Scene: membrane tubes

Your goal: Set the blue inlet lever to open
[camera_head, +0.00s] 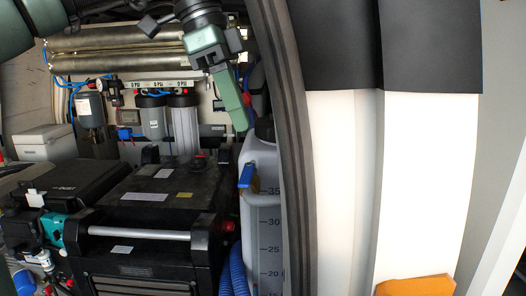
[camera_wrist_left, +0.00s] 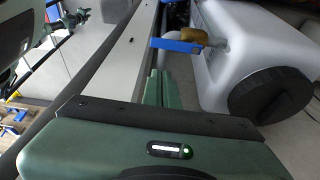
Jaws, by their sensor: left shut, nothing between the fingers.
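A blue lever (camera_head: 247,175) stands upright in front of the white canister on the right of the head view. In the left wrist view the blue lever (camera_wrist_left: 177,45) lies across the picture, beside a brass-coloured valve body (camera_wrist_left: 200,35). My left gripper (camera_head: 241,124) is green, points down and is shut with nothing in it. In the head view its fingertips are above the lever and apart from it. In the left wrist view the fingertips (camera_wrist_left: 157,76) show just below the lever; I see a gap between them. My right gripper is out of view.
The white canister (camera_head: 263,205) with a black cap (camera_wrist_left: 270,95) stands close to the lever. A dark door frame (camera_head: 285,130) runs down right of it. A black case (camera_head: 150,215) is to the left. Filter housings (camera_head: 183,125) and silver membrane tubes (camera_head: 120,50) are behind.

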